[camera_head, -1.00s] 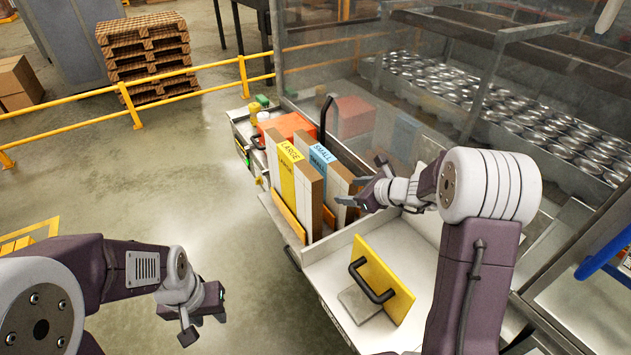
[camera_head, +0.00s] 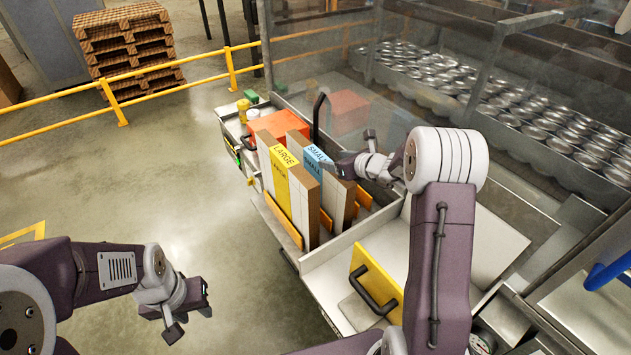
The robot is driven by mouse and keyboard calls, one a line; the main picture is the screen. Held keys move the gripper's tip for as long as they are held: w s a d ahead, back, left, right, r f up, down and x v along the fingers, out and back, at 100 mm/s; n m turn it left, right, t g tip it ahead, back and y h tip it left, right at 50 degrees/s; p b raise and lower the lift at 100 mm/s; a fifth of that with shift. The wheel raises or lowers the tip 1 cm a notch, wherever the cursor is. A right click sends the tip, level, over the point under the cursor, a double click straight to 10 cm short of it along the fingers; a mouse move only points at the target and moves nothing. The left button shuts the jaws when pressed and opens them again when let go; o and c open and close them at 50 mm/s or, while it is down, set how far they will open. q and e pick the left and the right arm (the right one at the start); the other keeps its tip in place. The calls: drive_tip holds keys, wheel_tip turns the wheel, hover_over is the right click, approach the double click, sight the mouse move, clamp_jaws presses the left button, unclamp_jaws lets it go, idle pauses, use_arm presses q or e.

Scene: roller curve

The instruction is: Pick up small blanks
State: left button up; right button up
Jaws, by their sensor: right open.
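The small blanks (camera_head: 343,205) stand upright in a bundle with a blue band marked SMALL (camera_head: 320,158). The large blanks (camera_head: 298,214) stand to their left with a yellow band marked LARGE (camera_head: 281,172). Both bundles sit in an open rack with orange end strips. My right gripper (camera_head: 343,163) is at the upper right of the small blanks, its fingers by the blue band; contact cannot be told. It is open and holds nothing that I can see. My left gripper (camera_head: 188,318) hangs over the floor at the lower left, away from the rack; its finger gap is unclear.
A yellow plate with a black handle (camera_head: 374,284) stands on the metal ledge in front of the rack. An orange-red box (camera_head: 282,124) is behind the blanks. A clear panel and a tray of cans (camera_head: 480,95) lie to the right.

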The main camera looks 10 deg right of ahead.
sight(320, 157)
drive_tip(key=shift+w+a+f, duration=0.15)
drive_tip(key=shift+w+a, duration=0.1)
drive_tip(key=shift+w, duration=0.15)
drive_tip(key=shift+w+a+f, duration=0.1)
drive_tip(key=shift+w+f, duration=0.3)
drive_tip(key=shift+w, duration=0.15)
drive_tip(key=p+x, duration=0.1)
drive_tip(key=x, duration=0.1)
drive_tip(key=p+x, duration=0.1)
drive_tip(key=x, duration=0.1)
drive_tip(key=shift+s+a+r+p, duration=0.1)
drive_tip(key=shift+a+r+p, duration=0.1)
drive_tip(key=shift+a+p, duration=0.2)
drive_tip(key=shift+w+f, duration=0.4)
clamp_jaws()
